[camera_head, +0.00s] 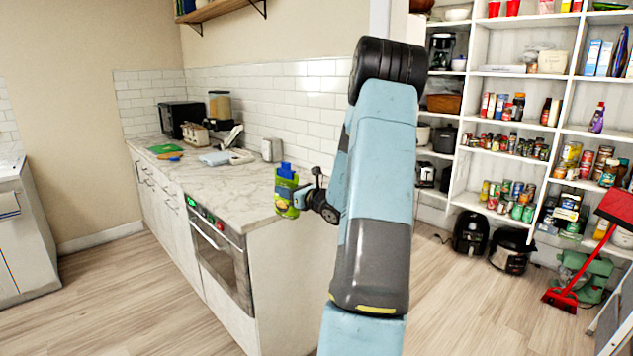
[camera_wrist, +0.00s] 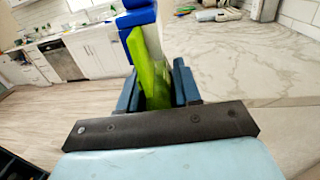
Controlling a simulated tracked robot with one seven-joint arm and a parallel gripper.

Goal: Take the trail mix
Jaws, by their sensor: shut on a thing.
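A green bag with a blue top, which looks like the trail mix (camera_head: 285,194), is held up at the end of my arm in the head view. In the wrist view the green bag (camera_wrist: 150,75) stands between the two dark blue fingers. My gripper (camera_head: 299,197) is shut on it; it also shows in the wrist view (camera_wrist: 158,88). In the head view the bag appears in front of the near end of the marble counter. The label is too small to read.
The marble counter (camera_head: 225,187) holds a black toaster oven (camera_head: 180,118), a green board (camera_head: 164,149) and other items. White shelves (camera_head: 480,110) at right hold cans and jars. A red broom (camera_head: 562,300) leans there. The wooden floor at left is clear.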

